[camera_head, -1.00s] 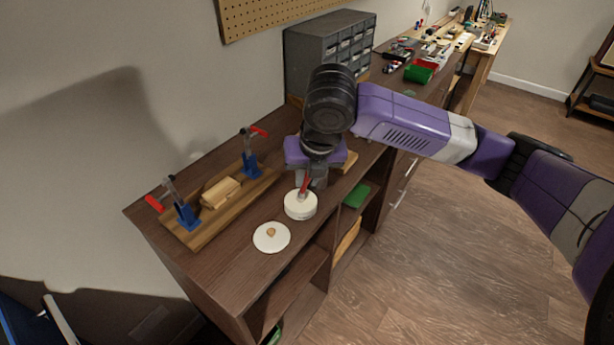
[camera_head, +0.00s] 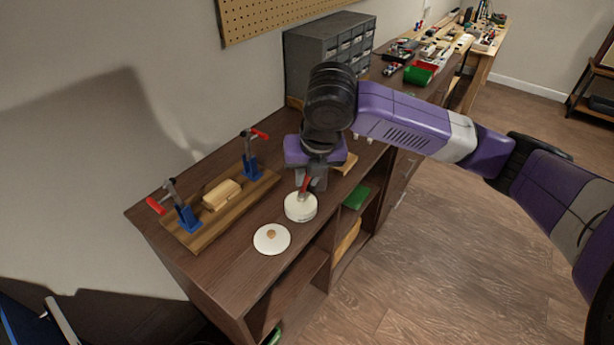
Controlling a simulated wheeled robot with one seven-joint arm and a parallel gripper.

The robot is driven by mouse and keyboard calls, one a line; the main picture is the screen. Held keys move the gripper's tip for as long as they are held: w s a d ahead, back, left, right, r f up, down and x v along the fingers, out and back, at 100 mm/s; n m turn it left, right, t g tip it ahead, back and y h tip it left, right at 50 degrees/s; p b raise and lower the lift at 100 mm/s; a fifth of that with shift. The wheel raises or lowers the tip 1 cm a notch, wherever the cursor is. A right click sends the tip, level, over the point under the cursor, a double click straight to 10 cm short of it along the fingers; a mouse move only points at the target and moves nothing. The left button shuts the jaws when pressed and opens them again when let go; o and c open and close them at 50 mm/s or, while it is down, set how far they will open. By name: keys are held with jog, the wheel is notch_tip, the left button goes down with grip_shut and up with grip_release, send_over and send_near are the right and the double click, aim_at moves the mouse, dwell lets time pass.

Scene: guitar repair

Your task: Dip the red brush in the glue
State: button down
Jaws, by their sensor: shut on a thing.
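The red brush (camera_head: 304,184) is held in my gripper (camera_head: 309,183), which points down over the white glue pot (camera_head: 300,208). My gripper is shut on the brush's red handle. The brush's lower end is at the pot's open top; its tip is hidden, so I cannot tell how deep it sits or whether it touches glue. The pot stands upright near the front edge of the brown workbench (camera_head: 215,268). Its white lid (camera_head: 270,241) with a tan knob lies flat on the bench in front of the pot.
A wooden board (camera_head: 205,236) with two red-handled clamps (camera_head: 250,165) and a pale wood block (camera_head: 221,194) lies left of the pot. A grey drawer cabinet (camera_head: 310,55) stands behind my arm. Open shelves are below the bench's front edge.

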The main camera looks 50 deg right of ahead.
jog(key=shift+r+p, duration=1.9)
jog(key=shift+r, duration=1.1)
jog(key=shift+f, duration=0.1)
